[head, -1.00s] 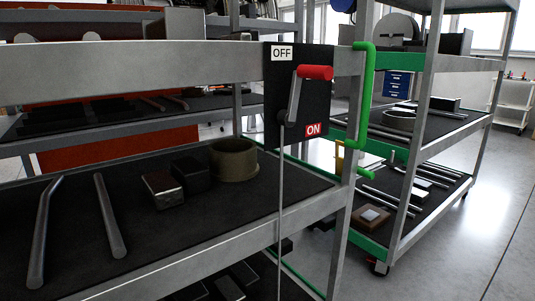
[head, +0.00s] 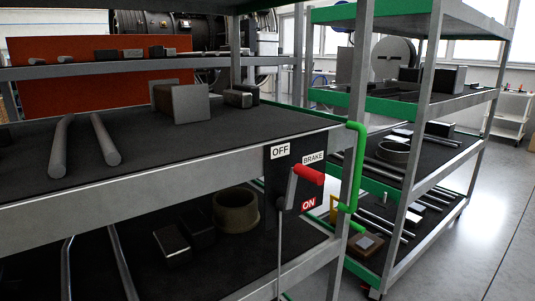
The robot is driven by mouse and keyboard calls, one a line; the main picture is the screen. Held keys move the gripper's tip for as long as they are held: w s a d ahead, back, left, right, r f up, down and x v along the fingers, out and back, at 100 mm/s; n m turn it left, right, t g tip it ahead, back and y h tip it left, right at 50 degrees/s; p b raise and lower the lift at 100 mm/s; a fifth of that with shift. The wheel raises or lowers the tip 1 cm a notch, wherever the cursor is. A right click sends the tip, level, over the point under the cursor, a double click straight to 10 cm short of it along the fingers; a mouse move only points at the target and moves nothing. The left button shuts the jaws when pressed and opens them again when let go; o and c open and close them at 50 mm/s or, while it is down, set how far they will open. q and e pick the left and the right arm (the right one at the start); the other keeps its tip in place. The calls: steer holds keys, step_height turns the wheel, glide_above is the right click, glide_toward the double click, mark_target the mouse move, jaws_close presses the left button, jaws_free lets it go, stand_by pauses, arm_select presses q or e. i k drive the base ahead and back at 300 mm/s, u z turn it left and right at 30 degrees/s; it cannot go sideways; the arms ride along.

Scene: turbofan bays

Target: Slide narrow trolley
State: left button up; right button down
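A grey metal trolley (head: 180,176) with dark shelves fills the left and centre of the head view. A dark brake panel (head: 276,180) on its corner carries OFF, BRAKE and ON labels. Its lever has a red grip (head: 308,174), raised and near the BRAKE label. A bent green handle (head: 352,190) stands at the same corner post. A second, green-edged trolley (head: 400,103) stands close behind to the right. I cannot tell which of the two is the narrow trolley. Neither of my grippers is in view.
The near trolley holds bars (head: 104,138), a grey block (head: 181,103) and a brown ring (head: 236,208). The right trolley holds rods, blocks and a ring (head: 393,152). Open grey floor (head: 490,235) lies at the right. A white cart (head: 510,112) stands farther back.

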mark_target(162, 200)
steer(key=u, duration=0.9)
steer(key=k, duration=1.3)
steer(key=z, duration=1.15)
steer(key=i, duration=1.75)
steer(key=u, duration=0.8)
